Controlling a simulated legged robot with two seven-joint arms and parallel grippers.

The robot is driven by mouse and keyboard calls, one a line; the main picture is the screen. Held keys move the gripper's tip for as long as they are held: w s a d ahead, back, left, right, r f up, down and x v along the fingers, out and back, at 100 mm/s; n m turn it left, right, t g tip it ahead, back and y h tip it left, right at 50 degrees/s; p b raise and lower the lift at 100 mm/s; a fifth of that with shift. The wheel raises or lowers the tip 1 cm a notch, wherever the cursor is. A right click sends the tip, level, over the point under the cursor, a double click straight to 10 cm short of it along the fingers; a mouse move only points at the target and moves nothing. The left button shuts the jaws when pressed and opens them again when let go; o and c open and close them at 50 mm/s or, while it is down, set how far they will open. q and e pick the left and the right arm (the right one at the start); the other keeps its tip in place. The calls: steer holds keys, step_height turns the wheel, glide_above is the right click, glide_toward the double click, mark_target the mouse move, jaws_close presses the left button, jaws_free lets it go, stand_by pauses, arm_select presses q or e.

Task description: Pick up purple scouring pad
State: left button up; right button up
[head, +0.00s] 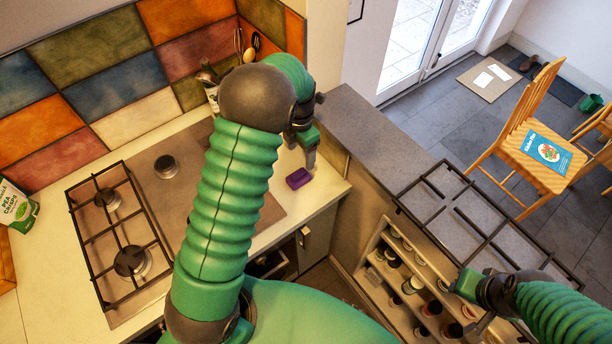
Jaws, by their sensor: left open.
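The purple scouring pad (298,178) lies flat on the pale worktop (318,200), near its right front corner. My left gripper (309,158) is just above and behind the pad, pointing down, with its fingers seen edge-on. It is open and appears empty, and the pad looks free of it. My green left arm covers the middle of the hob. My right gripper (470,300) is at the lower right, in front of the spice shelves, away from the pad; its fingers are not clearly visible.
A gas hob (140,230) with black grates fills the left worktop. A utensil holder (212,97) stands by the tiled wall behind my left arm. A black rack (470,215) and shelves of jars (410,285) are at the right. A wooden chair (530,150) stands beyond.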

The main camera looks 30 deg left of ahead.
mark_target(298, 172)
arm_select(q)
steer(key=f, duration=0.4)
steer(key=f+p, duration=0.1)
steer(key=f, duration=0.2)
steer(key=shift+w+a, duration=0.1)
steer(key=shift+a, duration=0.25)
steer(key=shift+f+p, duration=0.35)
steer(key=shift+p, duration=0.05)
steer(key=f+p, duration=0.1)
steer(key=f, duration=0.1)
steer(key=s+f, duration=0.1)
steer(key=f, duration=0.1)
steer(key=shift+p, duration=0.35)
steer(key=shift+w+f, duration=0.15)
steer(key=shift+f, duration=0.05)
steer(key=shift+a, duration=0.1)
steer(key=c, duration=0.5)
jaws_close()
steer(key=shift+r+b, duration=0.5)
steer(key=shift+r, duration=0.05)
step_height(298, 172, up, 2)
steer(key=shift+r+b, duration=0.1)
steer(key=shift+b, duration=0.5)
steer(key=s+d+r+b, duration=0.1)
steer(key=s+d+b, duration=0.2)
steer(key=s+d, duration=0.5)
steer(key=s, duration=0.5)
steer(key=shift+s+d+r, duration=0.35)
steer(key=shift+r, duration=0.05)
